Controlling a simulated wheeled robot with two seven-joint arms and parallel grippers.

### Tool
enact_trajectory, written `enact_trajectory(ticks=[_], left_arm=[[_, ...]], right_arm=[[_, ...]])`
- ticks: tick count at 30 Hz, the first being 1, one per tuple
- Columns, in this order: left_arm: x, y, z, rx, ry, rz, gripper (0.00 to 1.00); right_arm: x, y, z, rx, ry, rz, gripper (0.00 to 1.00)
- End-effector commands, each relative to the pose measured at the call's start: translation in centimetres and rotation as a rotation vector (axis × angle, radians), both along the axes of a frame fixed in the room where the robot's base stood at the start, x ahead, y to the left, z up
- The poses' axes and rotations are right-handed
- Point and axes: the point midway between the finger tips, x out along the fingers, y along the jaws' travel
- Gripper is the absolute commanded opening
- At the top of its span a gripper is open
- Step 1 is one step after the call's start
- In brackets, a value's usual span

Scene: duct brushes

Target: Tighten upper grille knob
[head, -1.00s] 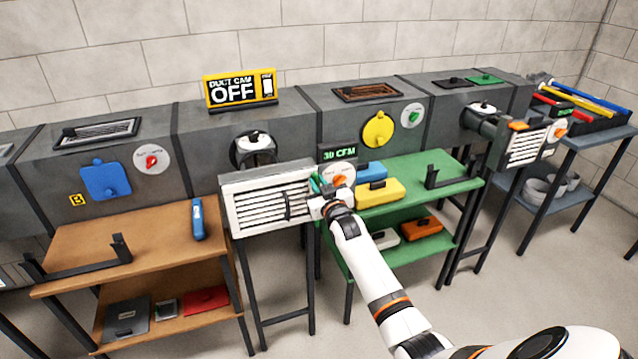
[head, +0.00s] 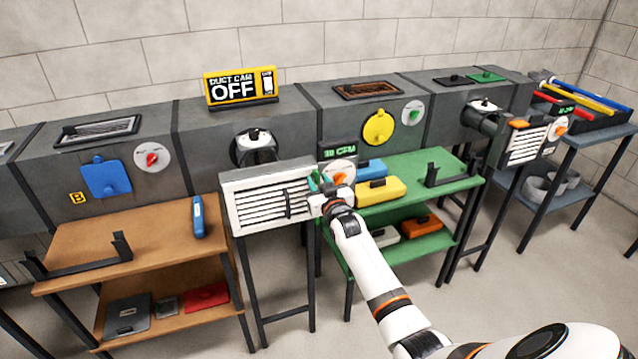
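The white slatted grille (head: 232,212) stands on dark legs at the middle of the head view, with a dark upright handle (head: 288,203) on its slats. A small teal-green piece (head: 313,182) shows at its upper right edge, against my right gripper; I cannot tell for certain whether it is the upper knob. My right gripper (head: 319,192) is at the grille's right edge, beside that piece. Its fingers are small and partly hidden, so I cannot tell whether they are open or shut, or touching. My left gripper is not in view.
A dial with an orange pointer (head: 340,176) and a green-lit display (head: 339,152) sit right behind my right gripper. The green shelf (head: 430,165) with yellow and blue cases is to the right. A wooden shelf (head: 150,235) is to the left. A yellow OFF sign (head: 240,88) stands on the duct.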

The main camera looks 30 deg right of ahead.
Motion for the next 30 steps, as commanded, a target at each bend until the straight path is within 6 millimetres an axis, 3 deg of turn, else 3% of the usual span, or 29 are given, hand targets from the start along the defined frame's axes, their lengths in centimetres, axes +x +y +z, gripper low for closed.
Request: enact_trajectory(ticks=[8,21,30], left_arm=[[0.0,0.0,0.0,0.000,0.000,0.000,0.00],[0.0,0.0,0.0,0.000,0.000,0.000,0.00],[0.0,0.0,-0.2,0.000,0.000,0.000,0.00]], right_arm=[[-0.9,0.3,-0.1,0.000,-0.001,0.001,0.32],[-9.0,2.2,-0.1,0.000,0.000,0.001,0.32],[-11.6,2.8,0.0,0.000,0.001,0.000,0.32]])
